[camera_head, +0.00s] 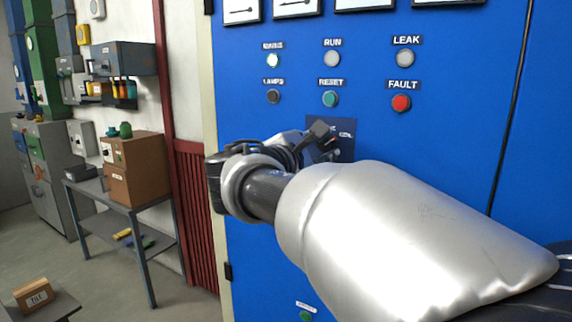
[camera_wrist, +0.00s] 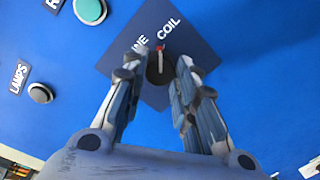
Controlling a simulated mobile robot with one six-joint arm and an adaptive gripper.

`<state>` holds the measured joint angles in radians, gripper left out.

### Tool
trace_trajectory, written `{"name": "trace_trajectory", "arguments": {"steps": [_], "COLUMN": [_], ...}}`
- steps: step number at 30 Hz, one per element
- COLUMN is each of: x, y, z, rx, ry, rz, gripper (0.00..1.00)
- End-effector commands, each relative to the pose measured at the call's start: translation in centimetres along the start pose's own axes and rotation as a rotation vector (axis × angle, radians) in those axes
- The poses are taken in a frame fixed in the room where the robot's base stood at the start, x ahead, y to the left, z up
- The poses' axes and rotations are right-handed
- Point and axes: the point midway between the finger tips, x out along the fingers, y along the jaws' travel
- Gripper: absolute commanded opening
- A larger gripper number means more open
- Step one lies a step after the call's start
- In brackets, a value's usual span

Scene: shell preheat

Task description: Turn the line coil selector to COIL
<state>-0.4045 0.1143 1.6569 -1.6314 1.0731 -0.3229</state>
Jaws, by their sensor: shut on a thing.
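The line coil selector (camera_wrist: 160,70) is a dark round knob with a red pointer mark, on a dark blue square plate (camera_wrist: 190,40). Its labels read COIL and LINE, the second partly covered by a finger. The red mark points up in the wrist view, between the labels and closer to COIL's side; I cannot tell whether it is at a stop. My gripper (camera_wrist: 161,66) is shut on the knob, one finger on each side. In the head view the plate (camera_head: 346,146) shows behind my gripper (camera_head: 325,140), and the knob is mostly hidden.
Above on the blue cabinet (camera_head: 450,130) are the RESET button (camera_head: 330,99), red FAULT button (camera_head: 401,103), LAMPS button (camera_head: 273,96) and a row of lamps including RUN (camera_head: 332,59). A table (camera_head: 150,200) with brown boxes stands left. Floor is free between.

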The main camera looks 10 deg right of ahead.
Motion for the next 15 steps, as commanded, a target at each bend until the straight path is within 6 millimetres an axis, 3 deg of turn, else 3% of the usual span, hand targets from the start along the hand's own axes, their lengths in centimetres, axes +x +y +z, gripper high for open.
{"name": "trace_trajectory", "arguments": {"steps": [15], "x": [0.00], "y": [-0.03], "z": [-0.03], "rx": [0.205], "ry": [0.013], "rz": [-0.003], "gripper": [0.03]}}
